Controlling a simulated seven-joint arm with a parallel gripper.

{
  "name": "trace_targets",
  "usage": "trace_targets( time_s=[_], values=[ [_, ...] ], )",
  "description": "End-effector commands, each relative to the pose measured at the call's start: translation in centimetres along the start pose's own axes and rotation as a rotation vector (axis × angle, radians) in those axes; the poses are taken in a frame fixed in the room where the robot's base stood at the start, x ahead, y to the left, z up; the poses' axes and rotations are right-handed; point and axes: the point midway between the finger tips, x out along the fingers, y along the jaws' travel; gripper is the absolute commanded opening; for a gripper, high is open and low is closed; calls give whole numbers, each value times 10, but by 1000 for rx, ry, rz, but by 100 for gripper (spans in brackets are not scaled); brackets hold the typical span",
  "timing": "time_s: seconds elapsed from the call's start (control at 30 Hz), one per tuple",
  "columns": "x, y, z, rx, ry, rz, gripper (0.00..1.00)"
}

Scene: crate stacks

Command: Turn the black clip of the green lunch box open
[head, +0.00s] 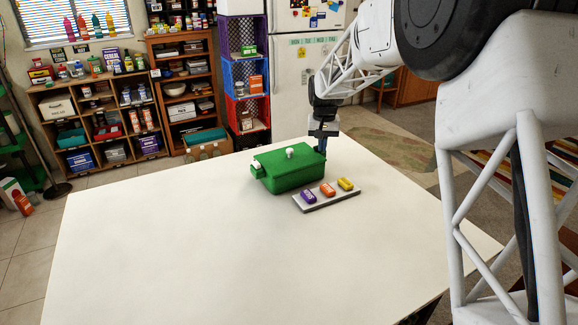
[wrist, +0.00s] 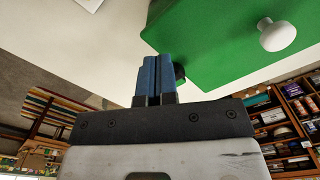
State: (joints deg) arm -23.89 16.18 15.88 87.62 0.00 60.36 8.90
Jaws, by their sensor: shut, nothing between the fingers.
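The green lunch box (head: 290,172) stands on the white table, with a white knob (head: 290,151) on its lid and a white part (head: 256,169) at its left end. My gripper (head: 321,149) is at the box's right end, pointing down. In the wrist view the blue fingers of my gripper (wrist: 156,60) are together and empty, right beside the green lunch box (wrist: 220,45). A small black part, apparently the black clip (wrist: 180,72), shows at the box's edge, partly hidden behind the fingers. I cannot tell whether they touch. In the head view the clip is hidden.
A grey tray (head: 313,206) with a purple, an orange and a yellow block lies in front of the box. The table (head: 200,260) is clear at the left and front. Stacked crates (head: 244,75), shelves and a fridge (head: 300,75) stand behind the table.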

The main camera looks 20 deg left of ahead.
Motion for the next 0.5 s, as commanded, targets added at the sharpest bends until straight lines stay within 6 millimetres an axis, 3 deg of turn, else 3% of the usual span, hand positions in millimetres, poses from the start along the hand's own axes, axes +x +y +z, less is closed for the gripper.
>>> trace_targets(
  time_s=[0.5],
  values=[
    [4, 0, 0, 0, 0, 0, 0]
  ],
)
